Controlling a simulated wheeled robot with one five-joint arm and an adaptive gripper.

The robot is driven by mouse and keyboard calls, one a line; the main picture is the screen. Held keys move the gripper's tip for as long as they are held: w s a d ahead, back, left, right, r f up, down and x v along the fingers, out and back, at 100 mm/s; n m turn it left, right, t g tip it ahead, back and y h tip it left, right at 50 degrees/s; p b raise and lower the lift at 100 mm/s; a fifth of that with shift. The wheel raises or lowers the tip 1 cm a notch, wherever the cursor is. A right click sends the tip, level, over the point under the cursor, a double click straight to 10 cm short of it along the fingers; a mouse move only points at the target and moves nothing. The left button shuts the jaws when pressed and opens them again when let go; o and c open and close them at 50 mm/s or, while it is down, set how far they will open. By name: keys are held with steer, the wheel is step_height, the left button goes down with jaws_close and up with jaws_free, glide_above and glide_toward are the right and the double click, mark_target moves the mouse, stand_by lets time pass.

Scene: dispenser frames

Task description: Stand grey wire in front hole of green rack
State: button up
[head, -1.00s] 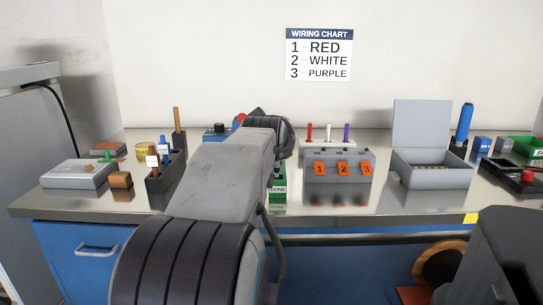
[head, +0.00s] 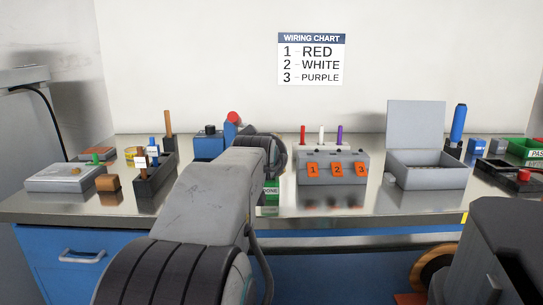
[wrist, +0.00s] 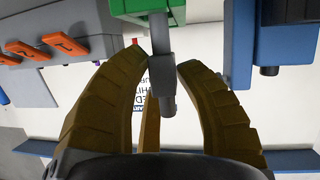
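In the wrist view, which looks upside down, the grey wire (wrist: 167,72) is a grey rod with a wider collar. My gripper (wrist: 162,62) has its fingertips at both sides of that collar and looks shut on it. The wire's far end overlaps the green rack (wrist: 130,6); I cannot tell whether it sits in a hole or is only lined up in front. In the head view the green rack (head: 271,191), labelled DONE, shows partly beside my arm. There my arm hides my fingers and the wire.
A blue box (head: 208,146) stands behind left. An open grey box (head: 430,175) is further right. A black holder (head: 155,182) stands left. The wiring chart (head: 311,59) hangs on the wall.

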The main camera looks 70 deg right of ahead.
steer(key=shift+o, duration=1.3)
steer(key=shift+r, duration=0.2)
steer(key=p+v, duration=0.2)
steer(key=v, duration=1)
steer(key=shift+f, duration=0.1)
